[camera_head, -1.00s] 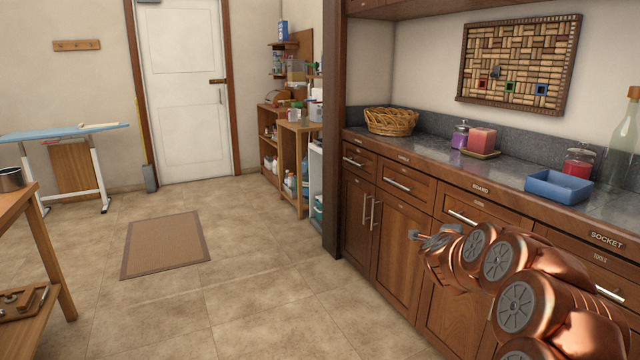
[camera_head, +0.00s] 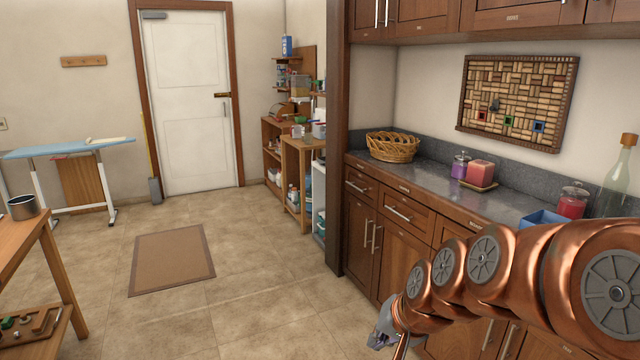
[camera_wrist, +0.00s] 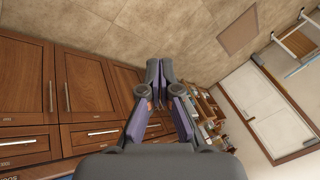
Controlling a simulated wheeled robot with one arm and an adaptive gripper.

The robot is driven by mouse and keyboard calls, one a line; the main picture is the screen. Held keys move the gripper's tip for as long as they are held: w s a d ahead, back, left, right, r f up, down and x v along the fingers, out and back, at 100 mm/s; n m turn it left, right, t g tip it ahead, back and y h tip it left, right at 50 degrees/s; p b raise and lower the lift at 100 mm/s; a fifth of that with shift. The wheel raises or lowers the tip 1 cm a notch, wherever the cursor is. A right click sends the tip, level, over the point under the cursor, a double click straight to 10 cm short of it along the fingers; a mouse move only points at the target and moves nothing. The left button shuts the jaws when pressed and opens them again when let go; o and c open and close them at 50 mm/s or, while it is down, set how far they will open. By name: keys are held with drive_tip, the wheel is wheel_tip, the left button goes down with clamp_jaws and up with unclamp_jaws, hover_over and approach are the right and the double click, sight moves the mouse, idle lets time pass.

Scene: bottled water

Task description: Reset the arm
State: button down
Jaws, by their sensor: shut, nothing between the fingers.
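My copper-coloured arm reaches in from the right edge of the head view, in front of the drawers. My gripper (camera_head: 385,340) is at its far end, low in front of the cabinet doors, and shows only in part there. In the wrist view my gripper (camera_wrist: 158,72) has its dark fingers together at the tips, with nothing between them. It is apart from the cabinets and over open floor.
The counter (camera_head: 430,178) runs along the right with a basket (camera_head: 392,146), a pink candle (camera_head: 481,173), a red jar (camera_head: 572,200) and a blue tray (camera_head: 540,218). Free floor and a mat (camera_head: 172,258) lie left. A wooden table (camera_head: 22,235) stands at the left edge.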

drive_tip(key=s+d+r+n+g+h+p, duration=0.1)
drive_tip(key=s+d+n+g+p, duration=0.1)
drive_tip(key=s, duration=1.1)
drive_tip(key=s+d+r+n+g+h+p, duration=0.1)
drive_tip(key=s+d+r+g+h+p, duration=0.1)
drive_tip(key=s, duration=1.2)
drive_tip(key=d+g+p, duration=0.1)
drive_tip(key=d+g, duration=0.1)
drive_tip(key=d, duration=0.1)
drive_tip(key=shift+s+d+n+g+p, duration=0.15)
drive_tip(key=shift+d+n+g+p, duration=0.1)
drive_tip(key=shift+n+g+p, duration=0.15)
drive_tip(key=shift+s, duration=0.1)
